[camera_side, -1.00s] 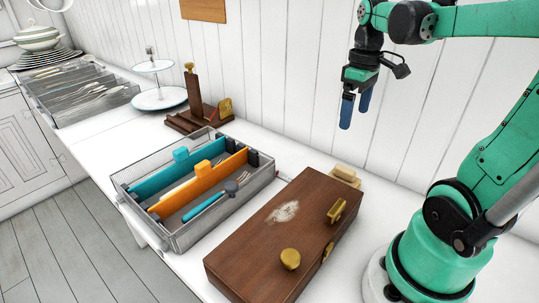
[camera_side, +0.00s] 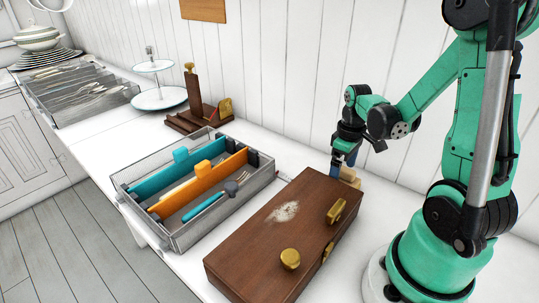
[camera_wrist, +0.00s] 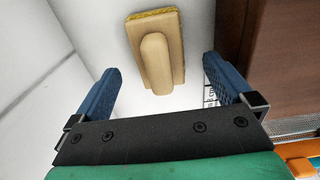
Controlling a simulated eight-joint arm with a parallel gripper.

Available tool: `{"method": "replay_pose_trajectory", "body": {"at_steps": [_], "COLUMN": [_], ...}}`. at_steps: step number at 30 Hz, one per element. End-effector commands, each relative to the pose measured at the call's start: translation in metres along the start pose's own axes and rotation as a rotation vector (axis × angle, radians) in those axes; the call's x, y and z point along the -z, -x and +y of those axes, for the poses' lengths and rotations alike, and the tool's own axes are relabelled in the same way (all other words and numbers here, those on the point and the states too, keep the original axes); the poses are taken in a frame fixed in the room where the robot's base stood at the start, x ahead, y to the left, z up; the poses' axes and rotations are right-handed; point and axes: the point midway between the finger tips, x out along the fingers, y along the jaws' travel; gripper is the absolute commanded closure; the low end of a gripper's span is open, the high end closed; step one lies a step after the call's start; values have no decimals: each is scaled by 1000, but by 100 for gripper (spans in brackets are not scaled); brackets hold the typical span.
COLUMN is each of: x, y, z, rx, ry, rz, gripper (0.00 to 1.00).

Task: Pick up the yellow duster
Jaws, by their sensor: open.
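The yellow duster (camera_wrist: 165,62) is a pale wooden block with a raised handle and a yellow edge. In the wrist view it lies on the white counter at top centre, beyond and between my two blue fingers. In the side view the duster (camera_side: 350,176) sits behind the far right corner of the brown box, partly hidden by the box and a finger. My gripper (camera_wrist: 160,72) is open and empty. In the side view my gripper (camera_side: 343,166) is low over the duster; I cannot tell whether a finger touches it.
The brown wooden box (camera_side: 255,240) with brass knobs and a white smudge stands beside the duster, close to my gripper. A mesh tray (camera_side: 180,243) with teal and orange dividers stands to its left. The white wall is behind. A tiered stand (camera_side: 160,98) is farther back.

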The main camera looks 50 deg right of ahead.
Motion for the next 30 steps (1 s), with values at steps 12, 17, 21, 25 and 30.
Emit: {"method": "replay_pose_trajectory", "body": {"at_steps": [12,17,21,25,30], "x": [0,0,0,0,0], "y": [-24,-24,-24,-24,-24], "z": [0,0,0,0,0], "rx": [0,0,0,0,0], "ry": [0,0,0,0,0], "rz": [0,0,0,0,0], "gripper": [0,0,28,65,98]}}
